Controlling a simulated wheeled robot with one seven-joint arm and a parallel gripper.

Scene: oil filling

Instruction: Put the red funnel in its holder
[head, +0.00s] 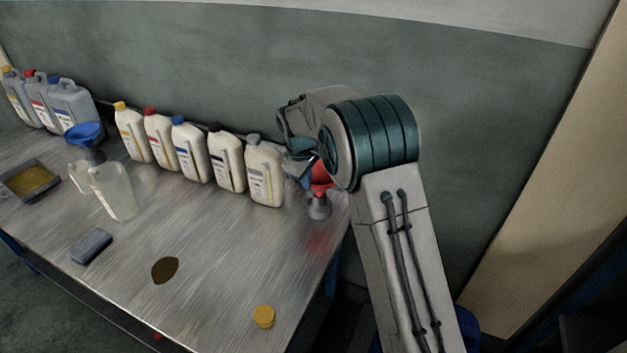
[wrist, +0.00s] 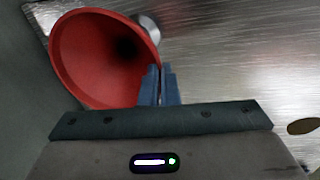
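The red funnel (head: 321,180) is at the table's far right end, directly above its grey holder (head: 318,207). In the wrist view the funnel (wrist: 85,60) fills the upper left, its wide mouth facing the camera. Part of the grey holder (wrist: 150,28) shows past its rim. My gripper (wrist: 160,75) has its two blue fingers close together at the funnel's right rim, one inside and one outside, so it appears shut on the rim. In the head view my arm hides the fingers and part of the funnel. I cannot tell whether the spout sits in the holder.
Several white bottles (head: 211,155) stand in a row along the back, left of the funnel. A blue funnel (head: 84,132) stands on a similar stand farther left. A clear jug (head: 112,192), a grey sponge (head: 91,246), a brown spill (head: 165,270) and a yellow cap (head: 263,316) are on the table.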

